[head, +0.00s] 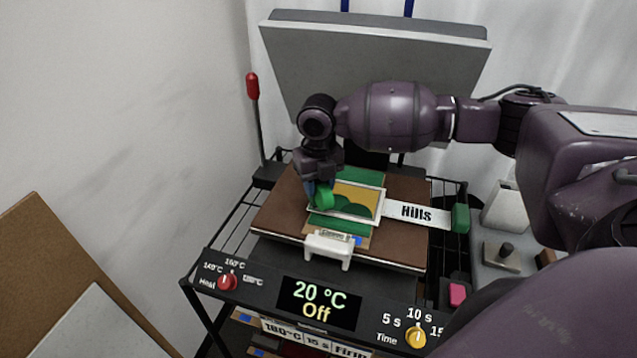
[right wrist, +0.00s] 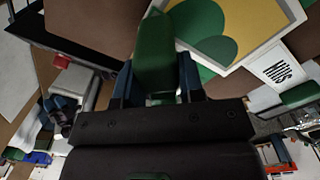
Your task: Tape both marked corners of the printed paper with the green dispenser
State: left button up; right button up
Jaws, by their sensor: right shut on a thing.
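The printed paper (head: 357,202), a landscape with green hills on an orange ground and a pale border, lies on the brown press bed. A white tag reading "Hills" (head: 416,213) sticks out to its right. My right gripper (head: 321,190) is shut on the green dispenser (head: 324,197) at the paper's left edge. In the right wrist view the dispenser (right wrist: 155,55) stands between the blue fingers, beside the paper (right wrist: 225,35). I cannot tell whether its tip touches the paper. The marked corners are not clear to see. My left gripper is not in view.
The press's grey upper plate (head: 375,70) stands raised behind the bed (head: 400,249). A white handled piece (head: 329,247) sits at the bed's front edge. A red-tipped lever (head: 252,86) rises at left. The front panel (head: 318,301) reads 20 °C, Off. A grey tray (head: 505,262) is at right.

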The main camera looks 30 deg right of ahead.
jog(key=shift+f, duration=0.55)
dwell(1.0)
notch_tip(320, 180, up, 3)
jog(key=p, duration=0.2)
jog(key=shift+f+p, duration=0.2)
jog(key=shift+p, duration=0.15)
jog(key=shift+r, duration=2.25)
jog(key=shift+s+f, duration=0.1)
